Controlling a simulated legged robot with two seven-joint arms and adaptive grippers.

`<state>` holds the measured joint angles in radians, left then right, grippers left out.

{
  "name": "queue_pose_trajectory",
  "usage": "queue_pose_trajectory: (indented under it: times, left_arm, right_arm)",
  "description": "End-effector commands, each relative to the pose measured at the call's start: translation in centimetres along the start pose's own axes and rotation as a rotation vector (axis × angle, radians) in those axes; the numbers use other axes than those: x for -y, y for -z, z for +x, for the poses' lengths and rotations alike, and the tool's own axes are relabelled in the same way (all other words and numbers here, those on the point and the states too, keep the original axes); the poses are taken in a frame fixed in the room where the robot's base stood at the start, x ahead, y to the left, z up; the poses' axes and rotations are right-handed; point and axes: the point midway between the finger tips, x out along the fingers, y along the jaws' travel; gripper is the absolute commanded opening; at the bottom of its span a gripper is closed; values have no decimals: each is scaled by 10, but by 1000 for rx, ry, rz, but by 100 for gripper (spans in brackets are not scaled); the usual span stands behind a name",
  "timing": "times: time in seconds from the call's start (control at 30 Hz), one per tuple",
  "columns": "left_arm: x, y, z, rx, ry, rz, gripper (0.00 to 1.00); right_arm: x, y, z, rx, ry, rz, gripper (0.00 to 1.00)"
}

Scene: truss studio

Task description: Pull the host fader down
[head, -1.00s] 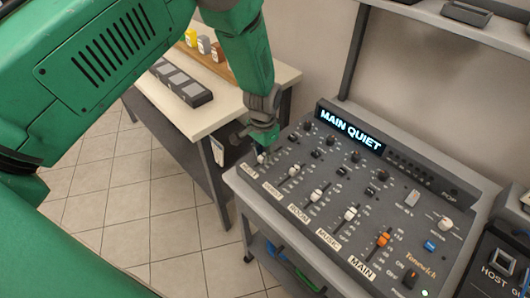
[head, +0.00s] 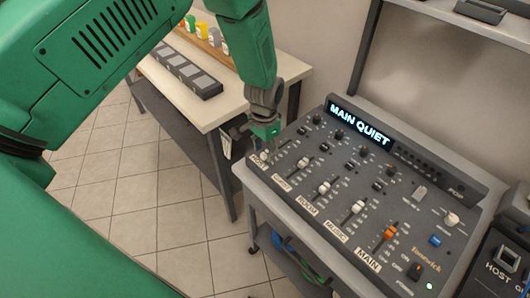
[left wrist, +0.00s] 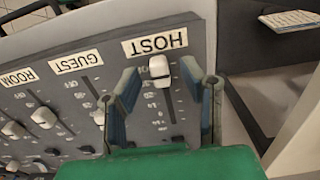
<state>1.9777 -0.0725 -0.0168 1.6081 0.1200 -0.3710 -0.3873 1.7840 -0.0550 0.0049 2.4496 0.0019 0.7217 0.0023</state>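The mixing console (head: 375,195) has a row of faders, and its display (head: 360,125) reads MAIN QUIET. The host fader (left wrist: 158,70) is a white cap close to the HOST label (left wrist: 155,42) in the left wrist view. Its slot runs away from the label, between my fingers. My left gripper (left wrist: 160,82) is open, with one finger on each side of the cap and visible gaps. In the head view, the left gripper (head: 266,146) is at the console's left end and partly hides the host fader. My right gripper is not in view.
The guest fader (left wrist: 44,117) and room fader (left wrist: 14,130) are beside the host strip. An orange main fader (head: 390,232) is further right. A pale table (head: 215,112) with a dark button strip (head: 187,75) stands behind my left arm.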

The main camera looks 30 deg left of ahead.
Motion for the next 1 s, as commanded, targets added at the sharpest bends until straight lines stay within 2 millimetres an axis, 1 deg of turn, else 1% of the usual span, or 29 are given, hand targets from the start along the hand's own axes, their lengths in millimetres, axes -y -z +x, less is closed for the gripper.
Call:
queue_pose_trajectory:
  times: [0.03,0.3,0.4,0.5,0.67,1.0]
  left_arm:
    - [0,1,-11,-3,1,0,36]
    - [-1,1,-68,0,1,0,36]
    - [-1,1,-85,1,1,0,36]
    - [-1,1,-96,2,1,0,36]
    - [-2,0,-103,6,0,0,36]
    - [-2,0,-104,5,0,-1,36]
  right_arm:
    - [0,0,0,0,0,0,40]
    - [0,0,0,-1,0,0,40]
    - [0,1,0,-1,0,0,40]
    - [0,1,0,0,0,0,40]
    - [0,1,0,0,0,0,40]
    - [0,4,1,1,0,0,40]
